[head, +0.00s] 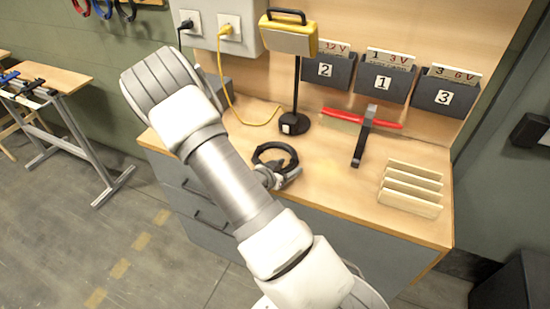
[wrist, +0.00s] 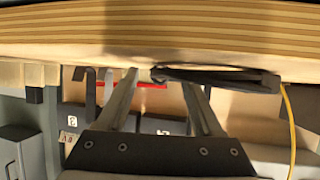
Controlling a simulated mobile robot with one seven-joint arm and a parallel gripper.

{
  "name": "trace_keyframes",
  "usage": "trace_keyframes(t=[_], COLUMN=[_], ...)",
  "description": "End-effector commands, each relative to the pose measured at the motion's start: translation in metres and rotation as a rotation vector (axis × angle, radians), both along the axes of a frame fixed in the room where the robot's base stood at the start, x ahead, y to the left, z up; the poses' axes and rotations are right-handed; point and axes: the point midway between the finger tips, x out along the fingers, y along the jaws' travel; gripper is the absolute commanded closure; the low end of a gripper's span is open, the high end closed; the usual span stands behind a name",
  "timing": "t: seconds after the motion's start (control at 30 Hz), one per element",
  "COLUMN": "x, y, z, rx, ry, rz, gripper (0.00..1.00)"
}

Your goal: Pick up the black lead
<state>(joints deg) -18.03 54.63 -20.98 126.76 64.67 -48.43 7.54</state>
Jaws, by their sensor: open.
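The black lead (head: 257,153) looks like a thick coiled ring lying flat near the front edge of the wooden worktop, in the middle of the head view. In the wrist view, which is upside down, the black lead (wrist: 225,77) shows nearly edge-on against the worktop. My gripper (head: 284,177) is low over the worktop at the near side of the coil. In the wrist view my gripper (wrist: 160,80) has its two fingers apart, with one end of the coil between or just beyond the tips. I cannot tell whether they touch it.
A lamp (head: 290,40) on a black stand is behind the coil. A yellow cable (head: 245,120) and a black plug (head: 187,26) run from wall sockets. A red bar (head: 385,124) on a dark stand, a slotted wooden rack (head: 410,188) and numbered pockets (head: 383,83) are to the right.

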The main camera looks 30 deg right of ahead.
Motion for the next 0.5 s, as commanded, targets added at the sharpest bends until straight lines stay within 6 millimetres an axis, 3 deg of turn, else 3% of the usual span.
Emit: trace_keyframes(t=[0.07,0.4,0.43,0.5], x=[-0.0001,-0.0004,-0.0005,-0.0006], y=[0.0003,0.0007,0.0007,0.0009], z=[0.0,-0.0003,-0.0004,-0.0006], rx=[0.0,0.0,0.0,0.001], ry=[0.0,0.001,0.001,0.003], rz=[0.0,0.0,0.0,0.001], gripper=[0.34,0.95,1.0,1.0])
